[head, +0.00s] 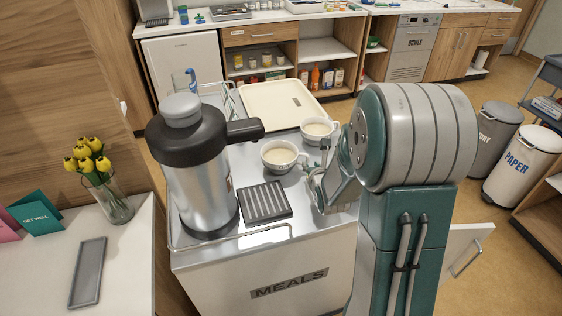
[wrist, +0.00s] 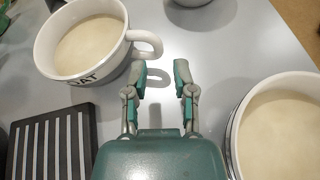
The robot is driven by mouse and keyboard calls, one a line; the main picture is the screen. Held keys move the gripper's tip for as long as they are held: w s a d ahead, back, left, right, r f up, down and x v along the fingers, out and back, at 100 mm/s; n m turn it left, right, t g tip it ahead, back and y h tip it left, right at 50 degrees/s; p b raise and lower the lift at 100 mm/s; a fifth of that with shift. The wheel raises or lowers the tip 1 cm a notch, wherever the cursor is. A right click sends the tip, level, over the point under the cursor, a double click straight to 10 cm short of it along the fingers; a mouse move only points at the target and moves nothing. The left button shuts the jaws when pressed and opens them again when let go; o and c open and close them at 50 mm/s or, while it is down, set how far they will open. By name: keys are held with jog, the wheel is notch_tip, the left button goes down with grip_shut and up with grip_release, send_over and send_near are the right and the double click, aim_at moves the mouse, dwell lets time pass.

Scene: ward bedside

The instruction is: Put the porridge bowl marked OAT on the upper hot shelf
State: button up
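The porridge bowl marked OAT (wrist: 85,40) is a white cup-like bowl of pale porridge with a side handle (wrist: 146,43). It stands upright on the grey metal trolley top. By its place beside the slotted rack, it is the nearer bowl (head: 281,156) in the head view, where its marking is not readable. My gripper (wrist: 162,72) is open and empty, its fingers apart and just short of the handle. In the head view my gripper (head: 320,187) is low over the trolley, partly hidden by my arm. I cannot make out an upper hot shelf in either view.
Another porridge bowl (wrist: 285,130) stands close right of my gripper. A farther bowl (head: 317,129) stands behind. A black slotted rack (head: 265,202), a tall steel flask (head: 205,180) and a cream tray (head: 282,105) share the MEALS trolley (head: 260,270). Bins (head: 522,165) stand right.

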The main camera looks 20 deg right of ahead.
aim_at(308, 160)
jog(key=x, duration=0.4)
jog(key=shift+a+r, duration=0.1)
jog(key=shift+a, duration=0.25)
jog(key=shift+w+d, duration=0.1)
jog(key=shift+w, duration=0.25)
jog(key=shift+w+d, duration=0.15)
jog(key=shift+d, duration=0.1)
grip_shut()
jog(key=shift+a, duration=0.1)
